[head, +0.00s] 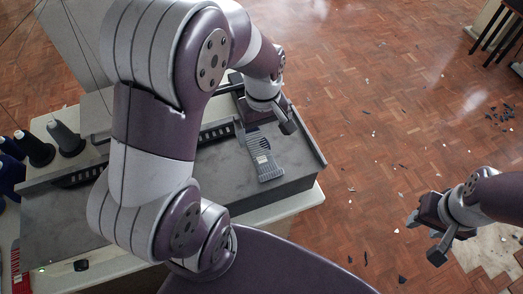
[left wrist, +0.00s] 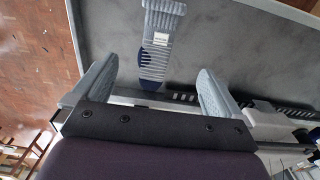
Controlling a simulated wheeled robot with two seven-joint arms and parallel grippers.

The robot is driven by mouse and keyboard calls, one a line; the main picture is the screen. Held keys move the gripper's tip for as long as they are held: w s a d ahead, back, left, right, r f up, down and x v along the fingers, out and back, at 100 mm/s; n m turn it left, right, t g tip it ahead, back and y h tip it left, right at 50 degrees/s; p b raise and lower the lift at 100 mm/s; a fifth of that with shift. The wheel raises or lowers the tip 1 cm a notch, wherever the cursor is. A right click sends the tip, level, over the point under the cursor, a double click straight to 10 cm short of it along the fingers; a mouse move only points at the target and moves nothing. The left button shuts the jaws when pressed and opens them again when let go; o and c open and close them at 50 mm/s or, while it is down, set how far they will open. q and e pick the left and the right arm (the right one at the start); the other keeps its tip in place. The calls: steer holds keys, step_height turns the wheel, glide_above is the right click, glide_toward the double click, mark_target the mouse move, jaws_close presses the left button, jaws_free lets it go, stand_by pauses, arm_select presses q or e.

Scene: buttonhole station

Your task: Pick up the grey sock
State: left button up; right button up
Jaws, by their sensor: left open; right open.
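The grey sock (head: 265,168) lies flat on the grey worktop of the station, with a ribbed cuff, dark blue parts and a white label. In the left wrist view the sock (left wrist: 157,60) runs upward from its dark blue toe, the cuff pointing away from my gripper. My left gripper (left wrist: 153,90) is open, its two fingers on either side of the toe end, with nothing gripped; its height above the sock is hard to judge. In the head view my left wrist mostly hides those fingers. My right gripper (head: 413,217) is open and empty, out over the floor to the right.
The worktop (head: 215,180) has a raised rim and a slotted dark rail (head: 217,131) near the toe. Dark thread cones (head: 66,138) stand at the left. A red item (head: 16,268) lies at the lower left. Small debris litters the parquet floor (head: 375,110).

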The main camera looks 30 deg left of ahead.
mark_target(263, 157)
arm_select(q)
steer(key=f, duration=1)
steer(key=shift+w+a+f+p, duration=0.1)
steer(key=shift+w+f+p, duration=0.1)
steer(key=shift+p, duration=0.1)
steer(key=shift+w+f, duration=0.1)
steer(key=shift+f, duration=0.05)
steer(key=c, duration=1.1)
